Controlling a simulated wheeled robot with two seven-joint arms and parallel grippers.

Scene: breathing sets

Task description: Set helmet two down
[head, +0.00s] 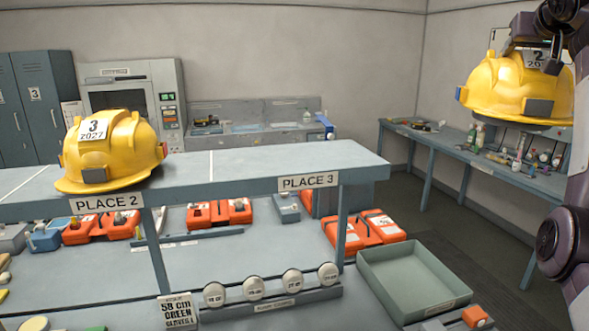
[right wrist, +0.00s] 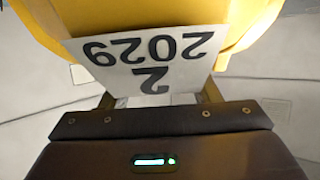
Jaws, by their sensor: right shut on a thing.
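Helmet two (head: 517,88) is yellow, with a white label reading 2. It hangs in the air at the upper right of the head view, above the floor and the right-hand bench. My right gripper (head: 545,45) is shut on it from above. In the right wrist view helmet two (right wrist: 140,15) fills the top, its label 2 2029 upside down. The fingertips are largely hidden. Another yellow helmet (head: 108,150), labelled 3 2027, sits on the raised shelf (head: 262,160) above the PLACE 2 sign (head: 106,202). My left gripper is not in view.
The shelf top above the PLACE 3 sign (head: 308,181) is bare. Orange cases (head: 365,235) and round white discs (head: 251,288) lie on the lower bench. An empty green-grey tray (head: 412,280) stands at the front right. The right-hand bench (head: 500,165) holds bottles and small items.

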